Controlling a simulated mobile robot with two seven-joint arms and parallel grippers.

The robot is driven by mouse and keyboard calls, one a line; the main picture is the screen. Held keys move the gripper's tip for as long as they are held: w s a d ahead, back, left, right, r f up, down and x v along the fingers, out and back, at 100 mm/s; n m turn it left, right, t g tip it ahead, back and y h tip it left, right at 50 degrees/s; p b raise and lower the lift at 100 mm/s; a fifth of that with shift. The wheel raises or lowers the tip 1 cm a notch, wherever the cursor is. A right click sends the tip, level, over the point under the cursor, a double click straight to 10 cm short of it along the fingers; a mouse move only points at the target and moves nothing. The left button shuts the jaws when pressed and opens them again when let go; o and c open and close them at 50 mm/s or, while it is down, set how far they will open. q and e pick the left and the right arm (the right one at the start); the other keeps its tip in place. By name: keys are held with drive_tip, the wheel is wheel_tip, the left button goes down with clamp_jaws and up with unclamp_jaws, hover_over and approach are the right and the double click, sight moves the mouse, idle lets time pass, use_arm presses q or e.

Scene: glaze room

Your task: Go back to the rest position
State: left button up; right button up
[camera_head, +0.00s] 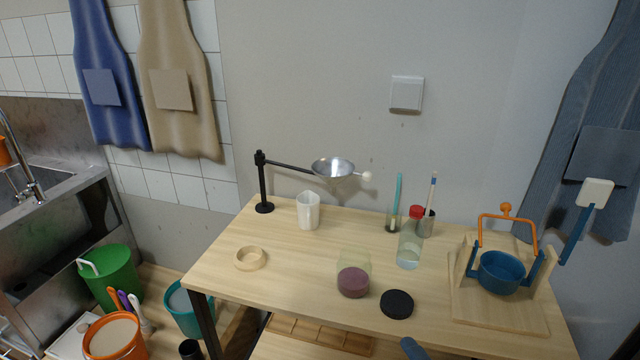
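Neither of my grippers shows in the head view. The wooden table (225,285) stands ahead with its things on it. A jar with dark purple content (353,283) stands near the middle front, and a black round lid (397,304) lies to its right. A white cup (308,211) stands at the back left. A wooden ring (250,258) lies at the left. A clear bottle with a red cap (410,243) stands right of the middle.
A black stand (262,182) holds a metal funnel (333,168) over the table. A blue pot (499,272) with an orange handle (507,221) sits in a wooden cradle at the right. A green bucket (112,277) and an orange bucket (115,338) stand lower left.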

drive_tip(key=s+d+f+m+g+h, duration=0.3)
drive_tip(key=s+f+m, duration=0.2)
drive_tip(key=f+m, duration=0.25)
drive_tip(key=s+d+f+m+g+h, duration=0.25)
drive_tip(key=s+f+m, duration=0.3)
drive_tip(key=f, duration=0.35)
use_arm(q)
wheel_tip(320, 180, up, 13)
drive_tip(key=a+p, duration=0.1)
drive_tip(key=p, duration=1.4)
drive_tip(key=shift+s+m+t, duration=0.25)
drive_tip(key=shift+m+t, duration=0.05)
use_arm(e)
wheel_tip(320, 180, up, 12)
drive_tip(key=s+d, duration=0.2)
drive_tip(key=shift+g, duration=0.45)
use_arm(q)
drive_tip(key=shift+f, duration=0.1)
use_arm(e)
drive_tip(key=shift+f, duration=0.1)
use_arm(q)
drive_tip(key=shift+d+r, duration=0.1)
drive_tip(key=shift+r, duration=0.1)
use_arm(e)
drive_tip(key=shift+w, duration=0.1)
